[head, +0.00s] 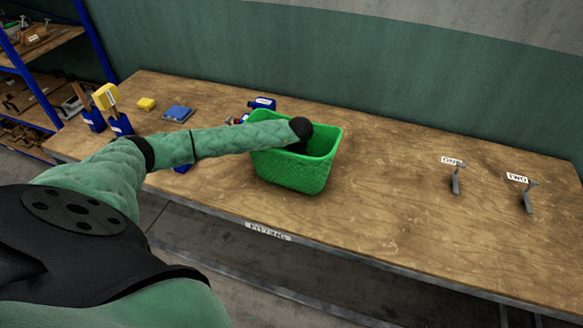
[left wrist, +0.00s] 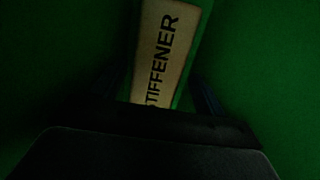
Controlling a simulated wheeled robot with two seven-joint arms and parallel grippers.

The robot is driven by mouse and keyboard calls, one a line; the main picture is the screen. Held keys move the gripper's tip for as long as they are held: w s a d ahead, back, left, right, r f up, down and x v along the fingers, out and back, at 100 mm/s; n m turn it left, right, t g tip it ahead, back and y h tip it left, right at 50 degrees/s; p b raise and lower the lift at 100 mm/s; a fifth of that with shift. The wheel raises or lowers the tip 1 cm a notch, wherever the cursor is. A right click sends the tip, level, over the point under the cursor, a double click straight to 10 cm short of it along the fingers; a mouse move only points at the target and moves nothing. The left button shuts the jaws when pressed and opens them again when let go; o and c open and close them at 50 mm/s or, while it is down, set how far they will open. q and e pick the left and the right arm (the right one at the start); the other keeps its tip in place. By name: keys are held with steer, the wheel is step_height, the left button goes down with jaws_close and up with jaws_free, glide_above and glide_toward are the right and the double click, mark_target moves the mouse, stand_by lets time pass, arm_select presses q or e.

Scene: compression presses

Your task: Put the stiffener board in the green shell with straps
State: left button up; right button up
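The green shell (head: 292,168) is an open basket-like box standing upright on the table; I make out no straps on it. My left arm reaches over its rim, and the dark wrist end is down inside it. In the left wrist view, the stiffener board (left wrist: 168,42), pale with black "STIFFENER" lettering, is inside the green walls. My left gripper (left wrist: 160,93) has its dark fingers spread on both sides of the board, with a green gap showing at the right. The board's near end is hidden by the gripper body. The head view does not show the board. My right gripper is not in view.
The wooden table (head: 400,215) is clear right of the shell up to two grey hooks labelled ONE (head: 456,180) and TWO (head: 529,196). A shelf rack stands far left.

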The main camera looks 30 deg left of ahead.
arm_select(q)
steer(key=shift+s, duration=0.1)
steer(key=shift+r+p, duration=0.65)
steer(key=shift+p, duration=0.1)
steer(key=r+b, duration=0.2)
steer(key=r, duration=0.1)
steer(key=r+b, duration=0.1)
steer(key=b, duration=0.1)
steer(key=shift+w+d+r, duration=0.15)
steer(key=shift+w+d, duration=0.05)
steer(key=shift+d, duration=0.2)
step_height(320, 180, up, 7)
steer(key=d+b, duration=0.1)
steer(key=b, duration=0.2)
steer(key=shift+r, duration=0.2)
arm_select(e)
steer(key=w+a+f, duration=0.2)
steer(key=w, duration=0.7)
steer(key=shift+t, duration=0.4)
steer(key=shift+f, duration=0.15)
